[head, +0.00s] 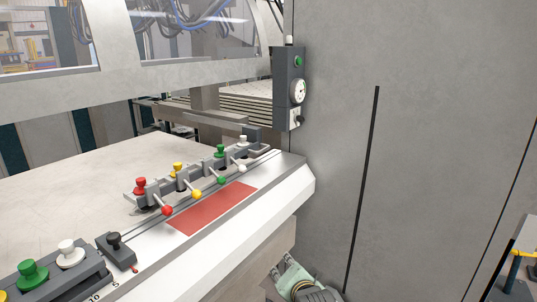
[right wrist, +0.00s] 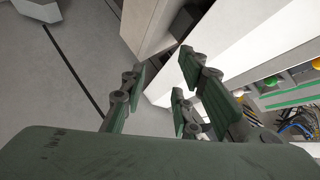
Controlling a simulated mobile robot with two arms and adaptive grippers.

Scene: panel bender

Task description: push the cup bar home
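The likely cup bar (head: 190,183) is a grey rail with red, yellow, green and white knobs on top and matching ball-ended levers in front. It lies along the machine's front ledge in the head view. I cannot tell whether it is fully home. My right gripper (head: 288,268) shows at the bottom of the head view, below the ledge and apart from the bar. In the right wrist view it (right wrist: 160,82) is open, with nothing between its fingers. Part of the coloured knobs shows at the right of that view. My left gripper is not in view.
A red plate (head: 212,208) lies on the ledge in front of the levers. A block with green and white knobs (head: 50,273) and a small dark-knobbed block (head: 116,249) stand nearer. A gauge panel (head: 290,90) is on the grey cabinet (head: 420,140) at the right.

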